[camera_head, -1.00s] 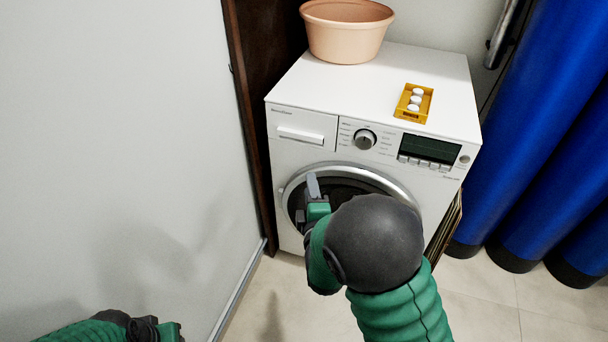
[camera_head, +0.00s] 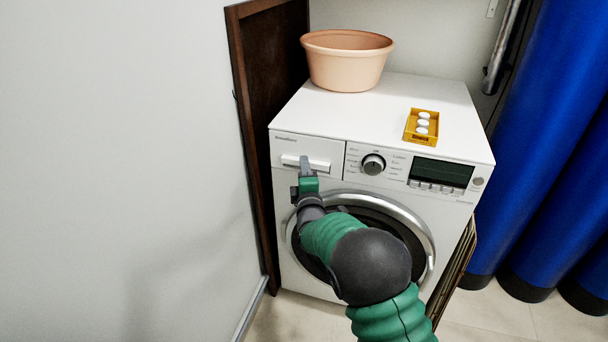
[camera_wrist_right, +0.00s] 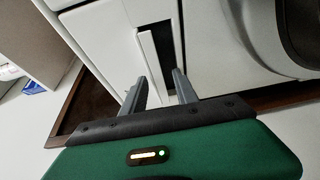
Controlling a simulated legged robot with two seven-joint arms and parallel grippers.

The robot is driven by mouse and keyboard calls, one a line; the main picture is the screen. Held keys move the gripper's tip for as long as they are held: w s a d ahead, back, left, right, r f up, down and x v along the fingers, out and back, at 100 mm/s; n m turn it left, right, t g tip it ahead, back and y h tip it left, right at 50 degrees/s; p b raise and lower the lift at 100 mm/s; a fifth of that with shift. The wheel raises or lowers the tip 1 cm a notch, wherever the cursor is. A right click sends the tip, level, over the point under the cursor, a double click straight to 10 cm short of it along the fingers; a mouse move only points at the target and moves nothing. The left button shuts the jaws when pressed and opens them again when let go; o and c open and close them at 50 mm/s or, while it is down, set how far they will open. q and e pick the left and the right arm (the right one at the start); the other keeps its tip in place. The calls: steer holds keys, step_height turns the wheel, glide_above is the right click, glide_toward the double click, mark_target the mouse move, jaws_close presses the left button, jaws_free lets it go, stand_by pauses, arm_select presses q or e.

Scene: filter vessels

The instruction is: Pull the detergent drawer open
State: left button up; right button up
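The detergent drawer (camera_head: 300,145) is the white panel at the upper left of the washing machine's front, and it sits flush. Its pale handle bar (camera_head: 322,166) runs across its lower part. My right gripper (camera_head: 305,165) is at the handle, its fingers partly overlapping it in the head view. In the right wrist view my right gripper (camera_wrist_right: 160,78) is open, its two fingers apart, with the white handle (camera_wrist_right: 154,62) and a dark recess just ahead, between the fingertips. I cannot tell whether the fingers touch the handle. My left gripper is out of view.
The washing machine (camera_head: 455,120) has a round dial (camera_head: 373,164) and a dark display (camera_head: 441,173). On top are a peach basin (camera_head: 347,68) and a yellow tray (camera_head: 411,128) with white tablets. A pale wall (camera_head: 130,120) and brown panel (camera_head: 266,70) are close on the left.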

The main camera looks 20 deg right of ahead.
steer(key=shift+d, duration=0.35)
steer(key=shift+a, duration=0.3)
jaws_close()
